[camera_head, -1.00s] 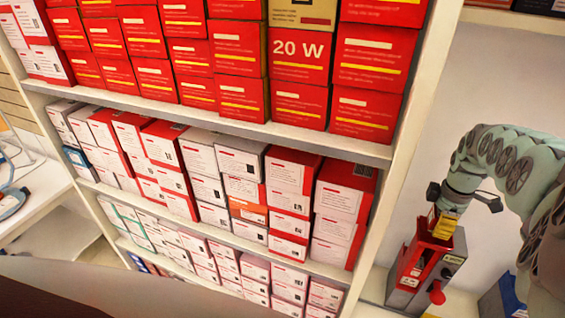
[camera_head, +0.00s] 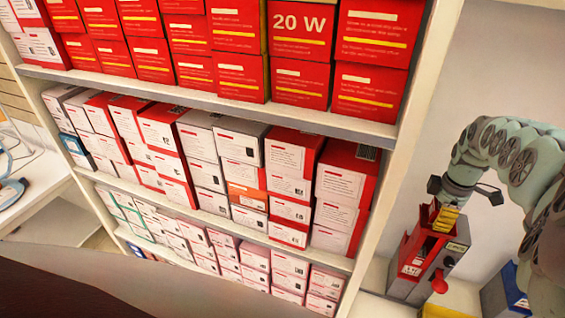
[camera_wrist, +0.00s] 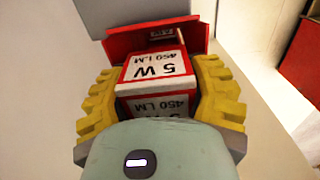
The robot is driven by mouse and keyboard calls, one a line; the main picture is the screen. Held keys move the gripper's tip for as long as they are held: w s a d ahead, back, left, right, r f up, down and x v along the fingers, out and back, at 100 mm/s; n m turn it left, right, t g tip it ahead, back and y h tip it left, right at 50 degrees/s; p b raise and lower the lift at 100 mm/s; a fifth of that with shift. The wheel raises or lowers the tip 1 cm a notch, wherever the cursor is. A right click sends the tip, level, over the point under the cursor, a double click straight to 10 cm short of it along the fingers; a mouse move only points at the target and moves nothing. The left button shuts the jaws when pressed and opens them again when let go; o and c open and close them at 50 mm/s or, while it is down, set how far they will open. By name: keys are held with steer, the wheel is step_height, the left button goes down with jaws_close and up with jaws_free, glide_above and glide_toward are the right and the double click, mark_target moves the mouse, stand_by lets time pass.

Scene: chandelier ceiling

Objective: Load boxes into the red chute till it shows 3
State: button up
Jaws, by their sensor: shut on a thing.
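The red chute (camera_head: 410,262) stands upright at the lower right, with a grey side and a red knob or handle (camera_head: 439,284). Its display cannot be read. My gripper (camera_head: 447,216) is right over the chute's top opening. In the wrist view its yellow fingers (camera_wrist: 160,98) are shut on a white-and-red box (camera_wrist: 152,70) marked 5 W and 450 LM. The box is at the chute's red rim (camera_wrist: 122,44); how deep it sits cannot be told. Another similar box (camera_wrist: 163,34) shows inside the chute beyond it. The held box is mostly hidden in the head view.
Tall shelves (camera_head: 215,98) filled with red and white boxes stand left of the chute. A blue bin (camera_head: 503,296) stands right of it, and a yellow object (camera_head: 443,312) lies at the bottom edge. A white table (camera_head: 35,195) is at far left.

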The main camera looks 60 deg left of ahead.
steer(key=shift+f+b, duration=0.35)
steer(key=shift+f, duration=0.1)
steer(key=shift+r, duration=0.1)
steer(key=o, duration=1.2)
steer(key=shift+o, duration=0.2)
steer(key=shift+r, duration=0.1)
step_height(320, 180, up, 8)
steer(key=p, duration=0.6)
